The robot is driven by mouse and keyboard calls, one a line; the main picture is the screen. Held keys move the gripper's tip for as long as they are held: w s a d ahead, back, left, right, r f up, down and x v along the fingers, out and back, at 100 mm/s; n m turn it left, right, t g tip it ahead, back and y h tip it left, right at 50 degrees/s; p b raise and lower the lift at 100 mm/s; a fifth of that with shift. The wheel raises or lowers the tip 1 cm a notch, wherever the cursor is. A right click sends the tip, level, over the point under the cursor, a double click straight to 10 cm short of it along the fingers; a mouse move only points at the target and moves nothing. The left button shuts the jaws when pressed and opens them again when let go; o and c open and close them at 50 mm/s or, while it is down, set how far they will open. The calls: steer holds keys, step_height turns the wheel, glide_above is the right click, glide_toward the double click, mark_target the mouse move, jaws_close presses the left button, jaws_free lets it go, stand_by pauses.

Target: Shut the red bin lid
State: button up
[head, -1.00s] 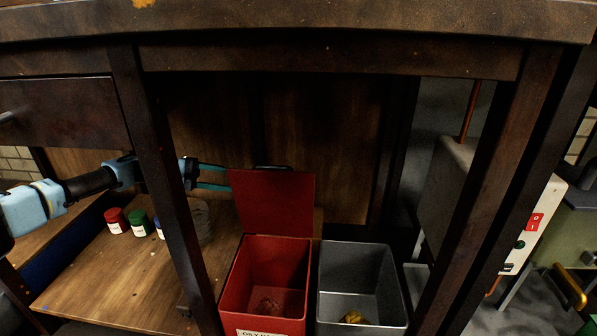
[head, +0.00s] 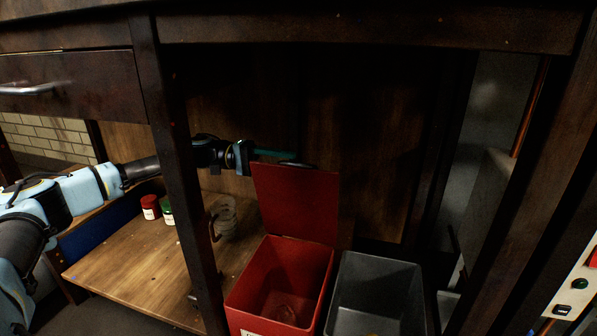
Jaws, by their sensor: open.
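The red bin (head: 262,278) stands under the bench with its red lid (head: 297,200) raised upright at its back edge. A dark handle shows along the lid's top edge. My gripper (head: 285,157) reaches in from the left behind the bench leg. Its teal fingers lie at the top edge of the lid, near the handle. The fingers are open. I cannot tell whether they touch the lid, since the tips are partly hidden in the dark there. Some crumpled matter lies at the bottom of the bin.
An open grey bin (head: 378,290) stands right of the red bin. A dark bench leg (head: 185,180) crosses in front of my arm, below the bench top. Small red (head: 150,207) and green (head: 167,211) jars and a clear container (head: 224,218) stand on the wooden shelf (head: 130,265).

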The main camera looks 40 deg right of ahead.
steer(key=shift+b+x, duration=0.35)
steer(key=shift+x, duration=1.3)
jaws_close()
steer(key=shift+r, duration=0.1)
